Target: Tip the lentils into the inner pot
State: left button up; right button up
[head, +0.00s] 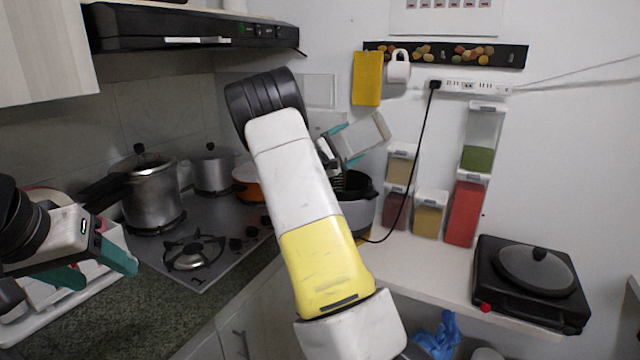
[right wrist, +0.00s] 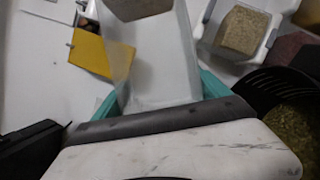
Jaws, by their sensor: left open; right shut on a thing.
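My right gripper (head: 344,146) is shut on a clear, white-edged container (head: 368,137), held tilted above and beside the pot. In the right wrist view the container (right wrist: 165,65) lies between the teal fingers; a brownish patch shows at its far end, and I cannot tell whether that is content. The inner pot (head: 356,190), dark inside, sits in a pale cooker on the right counter, partly hidden by my right arm. In the right wrist view, greenish-brown grains (right wrist: 296,122), seemingly lentils, lie inside a black rim. My left gripper (head: 92,268) is open and empty at the left.
A black hot plate (head: 535,275) is at the right. Metal pots (head: 153,195) stand on the stove (head: 205,240). A black cord (head: 418,165) hangs near the cooker.

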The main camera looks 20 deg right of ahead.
jog(key=shift+w+a+r+n+t, duration=0.15)
jog(key=shift+w+r+n+t, duration=0.1)
jog(key=shift+r+n, duration=0.25)
jog(key=shift+w+a+r+n+t, duration=0.15)
jog(key=shift+r+n+t, duration=0.15)
jog(key=shift+n, duration=0.3)
dwell(0.5)
